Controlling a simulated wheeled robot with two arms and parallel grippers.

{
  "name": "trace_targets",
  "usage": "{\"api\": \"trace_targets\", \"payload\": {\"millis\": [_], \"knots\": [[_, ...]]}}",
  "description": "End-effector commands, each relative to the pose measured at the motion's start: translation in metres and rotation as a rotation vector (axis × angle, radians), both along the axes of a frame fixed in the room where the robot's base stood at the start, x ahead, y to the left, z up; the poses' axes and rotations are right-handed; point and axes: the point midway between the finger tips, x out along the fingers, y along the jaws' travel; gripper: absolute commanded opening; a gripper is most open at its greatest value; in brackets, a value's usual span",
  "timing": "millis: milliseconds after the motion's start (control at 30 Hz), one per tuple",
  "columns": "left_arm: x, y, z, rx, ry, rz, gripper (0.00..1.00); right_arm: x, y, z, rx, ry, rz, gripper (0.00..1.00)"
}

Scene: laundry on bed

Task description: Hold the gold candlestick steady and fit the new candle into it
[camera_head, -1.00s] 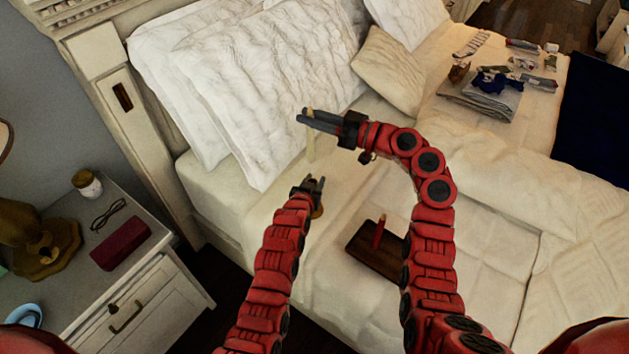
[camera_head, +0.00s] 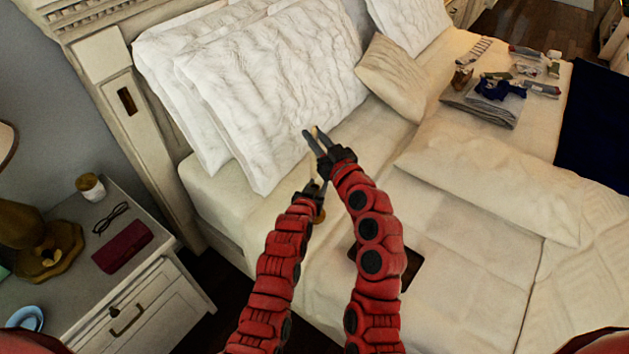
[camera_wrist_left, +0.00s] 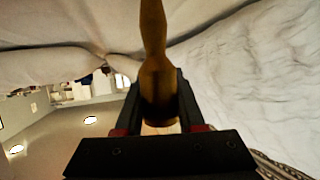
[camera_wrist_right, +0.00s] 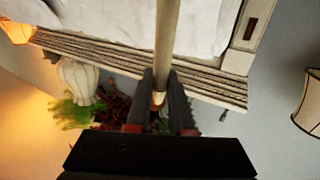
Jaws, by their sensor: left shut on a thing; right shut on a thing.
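My left gripper (camera_head: 316,188) is shut on the gold candlestick (camera_wrist_left: 153,35), whose shaft fills the space between the fingers in the left wrist view. In the head view only a bit of its gold base (camera_head: 320,216) shows beside the left gripper. My right gripper (camera_head: 315,140) is shut on the pale candle (camera_wrist_right: 168,40), which runs straight between its fingers in the right wrist view. The right gripper is just above the left one in the head picture. I cannot tell whether the candle's lower end touches the candlestick.
A dark tray (camera_head: 411,272) on the bed is mostly hidden behind my right arm. White pillows (camera_head: 265,95) lie behind the grippers. Folded laundry (camera_head: 485,105) is at the far right. A nightstand (camera_head: 165,285) with a lamp stands at left.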

Motion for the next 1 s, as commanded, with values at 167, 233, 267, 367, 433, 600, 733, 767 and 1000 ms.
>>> {"api": "trace_targets", "payload": {"millis": [167, 233, 267, 367, 433, 600, 733, 767, 1000], "knots": [[0.000, 0.000, 0.000, 0.000, 0.000, 0.000, 0.00, 0.000, 0.000, -0.035, -0.002, 0.007, -0.001, 0.00], [0.000, 0.000, 0.000, 0.000, -0.001, 0.000, 0.00, 0.000, 0.000, -0.041, -0.001, 0.004, 0.001, 0.00], [0.000, 0.000, 0.000, 0.000, 0.000, 0.000, 0.00, 0.000, 0.000, -0.044, -0.003, 0.004, 0.002, 0.00], [0.000, 0.000, 0.000, 0.000, 0.000, 0.000, 0.00, 0.000, 0.000, -0.059, -0.002, 0.007, 0.001, 0.00], [0.000, 0.000, 0.000, 0.000, 0.000, 0.000, 0.00, 0.000, 0.000, -0.072, -0.003, 0.006, 0.003, 0.00], [0.000, 0.000, 0.000, 0.000, -0.001, 0.000, 0.00, 0.000, 0.000, -0.083, -0.002, 0.001, 0.001, 0.00], [0.000, 0.000, 0.000, 0.000, 0.000, 0.000, 0.00, 0.000, 0.000, -0.083, -0.002, 0.001, 0.001, 0.00], [0.000, 0.000, 0.000, 0.000, 0.000, 0.000, 0.00, 0.000, 0.000, -0.083, -0.002, 0.001, 0.001, 0.00], [0.000, 0.000, 0.000, 0.000, 0.000, 0.000, 0.00, 0.000, 0.000, -0.086, -0.002, 0.001, 0.001, 0.31]]}}
